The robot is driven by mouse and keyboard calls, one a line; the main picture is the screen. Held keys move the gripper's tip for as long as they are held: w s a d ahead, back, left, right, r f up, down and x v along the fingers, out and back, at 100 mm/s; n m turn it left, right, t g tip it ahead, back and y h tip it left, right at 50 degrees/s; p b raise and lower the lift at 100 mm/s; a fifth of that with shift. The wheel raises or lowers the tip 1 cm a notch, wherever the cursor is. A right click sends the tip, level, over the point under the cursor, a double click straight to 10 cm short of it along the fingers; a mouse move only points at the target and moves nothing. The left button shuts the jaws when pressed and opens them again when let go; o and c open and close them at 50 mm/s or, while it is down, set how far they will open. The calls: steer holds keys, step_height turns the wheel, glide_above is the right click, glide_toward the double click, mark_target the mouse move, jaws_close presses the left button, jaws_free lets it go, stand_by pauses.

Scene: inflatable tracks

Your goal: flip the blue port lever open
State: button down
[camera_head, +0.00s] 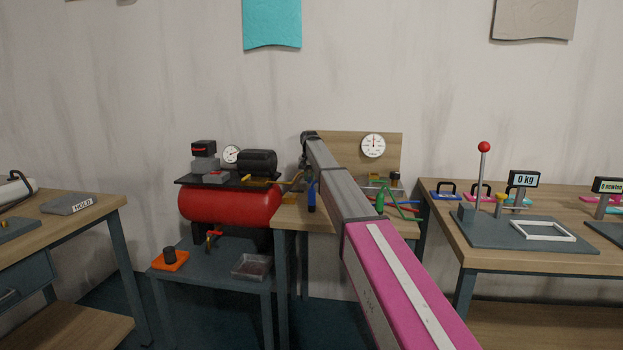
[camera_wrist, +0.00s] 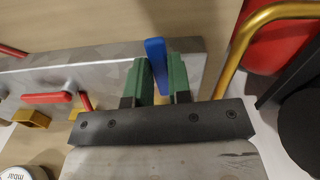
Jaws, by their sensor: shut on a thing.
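The blue port lever (camera_wrist: 156,58) stands up from a grey metal manifold block (camera_wrist: 93,68) in the wrist view. My gripper (camera_wrist: 162,80) has its two green fingers on either side of the lever, closed on it near the block's right end. The lever's lower part is hidden between the fingers. In the head view a blue lever (camera_head: 311,195) shows beside my arm over the small wooden bench. My arm hides much of the block there, and my fingers cannot be made out.
A red lever (camera_wrist: 47,98) and a brass fitting (camera_wrist: 30,118) lie left along the block. A brass pipe (camera_wrist: 240,45) curves close by on the right, near the red tank (camera_head: 230,204). A round gauge (camera_head: 373,146) is on the wooden backboard (camera_head: 345,139).

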steer(key=shift+a+m, duration=0.2)
steer(key=shift+m, duration=0.3)
steer(key=c, duration=1)
jaws_free()
steer(key=shift+c, duration=0.2)
step_height(320, 180, up, 11)
steer(key=shift+f, duration=0.1)
